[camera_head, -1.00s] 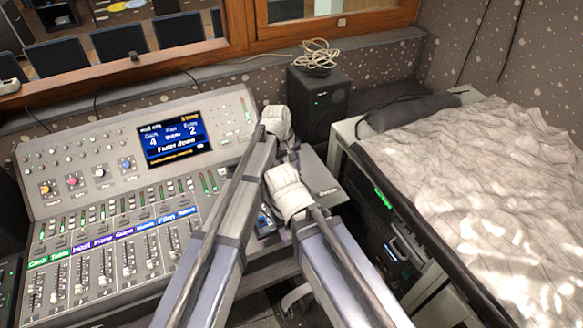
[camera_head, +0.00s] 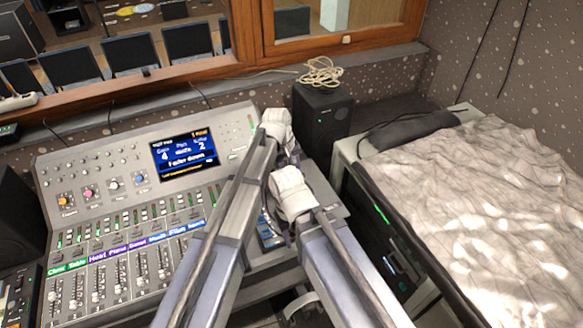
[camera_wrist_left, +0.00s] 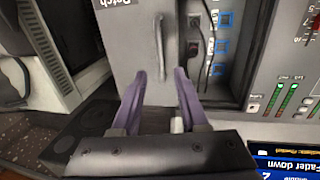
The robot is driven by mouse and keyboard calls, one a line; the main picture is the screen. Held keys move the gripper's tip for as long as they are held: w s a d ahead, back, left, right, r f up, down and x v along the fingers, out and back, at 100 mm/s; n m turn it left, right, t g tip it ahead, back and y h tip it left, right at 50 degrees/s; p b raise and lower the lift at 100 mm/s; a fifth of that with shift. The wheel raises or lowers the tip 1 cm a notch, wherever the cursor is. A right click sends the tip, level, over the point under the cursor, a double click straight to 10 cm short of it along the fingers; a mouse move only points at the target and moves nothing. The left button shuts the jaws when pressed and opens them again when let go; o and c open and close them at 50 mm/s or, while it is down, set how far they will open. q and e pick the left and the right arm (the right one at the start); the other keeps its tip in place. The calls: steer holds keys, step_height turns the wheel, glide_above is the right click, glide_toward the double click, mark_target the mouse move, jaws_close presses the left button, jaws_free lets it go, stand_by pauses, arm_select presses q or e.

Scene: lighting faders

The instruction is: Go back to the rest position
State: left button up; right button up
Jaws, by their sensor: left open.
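The grey lighting console (camera_head: 110,190) fills the left of the head view, with rows of faders (camera_head: 120,275) and a lit blue screen (camera_head: 184,154). Its screen also shows at the lower right of the left wrist view (camera_wrist_left: 290,165). My two arms reach forward side by side over the console's right end. In the head view their wrists hide the jaws. My right gripper's jaws do not show.
A black speaker (camera_head: 322,118) with a coiled cable (camera_head: 321,72) on top stands behind my wrists. A cloth-covered surface (camera_head: 500,200) lies on the right, above a dark rack (camera_head: 380,250). A wood-framed window (camera_head: 340,25) is at the back. Another dark speaker (camera_head: 18,215) stands at the left edge.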

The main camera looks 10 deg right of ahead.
arm_select(q)
steer(key=s+a+m+y, duration=0.1)
steer(key=s+a+m, duration=0.1)
steer(key=s+a, duration=0.85)
steer(key=s+a+m+y, duration=0.1)
steer(key=s+a, duration=0.6)
steer(key=a, duration=0.6)
steer(key=s+d+f+m+y+b, duration=0.1)
steer(key=s+d+m, duration=0.3)
steer(key=d, duration=0.6)
steer(key=shift+s+d+f+g+b, duration=0.15)
steer(key=shift+s+f+g+b, duration=0.25)
steer(key=shift+s+f+b, duration=0.6)
arm_select(e)
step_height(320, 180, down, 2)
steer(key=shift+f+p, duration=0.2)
steer(key=shift+p, duration=0.1)
arm_select(q)
steer(key=shift+s+d+r, duration=0.1)
steer(key=shift+s+r, duration=0.05)
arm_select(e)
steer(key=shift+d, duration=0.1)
